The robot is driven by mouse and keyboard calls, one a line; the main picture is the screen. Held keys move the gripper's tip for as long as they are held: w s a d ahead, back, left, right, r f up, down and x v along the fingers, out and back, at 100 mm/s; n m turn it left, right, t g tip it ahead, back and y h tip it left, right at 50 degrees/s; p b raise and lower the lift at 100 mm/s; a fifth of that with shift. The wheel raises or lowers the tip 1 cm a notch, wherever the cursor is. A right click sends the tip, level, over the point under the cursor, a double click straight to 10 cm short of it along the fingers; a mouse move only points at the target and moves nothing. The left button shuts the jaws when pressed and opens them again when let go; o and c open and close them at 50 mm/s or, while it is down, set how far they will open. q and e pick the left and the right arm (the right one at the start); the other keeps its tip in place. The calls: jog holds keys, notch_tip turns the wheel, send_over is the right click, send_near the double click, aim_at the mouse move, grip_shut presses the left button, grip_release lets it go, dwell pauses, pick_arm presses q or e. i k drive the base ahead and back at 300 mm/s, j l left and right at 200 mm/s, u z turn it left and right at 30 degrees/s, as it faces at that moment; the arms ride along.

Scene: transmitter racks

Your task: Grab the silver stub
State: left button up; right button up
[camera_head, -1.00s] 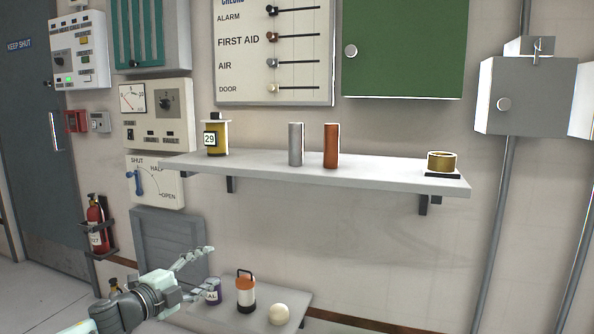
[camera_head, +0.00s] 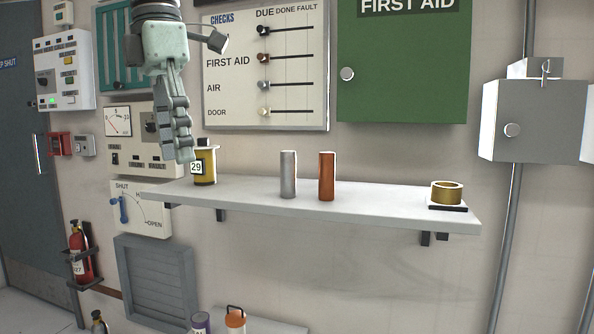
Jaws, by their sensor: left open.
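The silver stub (camera_head: 289,175) is a plain grey cylinder standing upright on the wall shelf (camera_head: 250,193), left of a copper-coloured cylinder (camera_head: 327,177). My left gripper (camera_head: 181,155) hangs from the top of the view with its fingers pointing down. It is open and empty, to the left of the silver stub and apart from it. Its fingers overlap in this view, and their tips show just in front of the yellow canister's top left. My right gripper is not in view.
The yellow canister (camera_head: 205,168), labelled 29, stands on the shelf's left part. The shelf is clear between the copper cylinder and the ring. The checks board (camera_head: 265,72) and green cabinet (camera_head: 402,75) are above.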

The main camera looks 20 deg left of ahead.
aim_at(288, 158)
jog(key=i, duration=1.25)
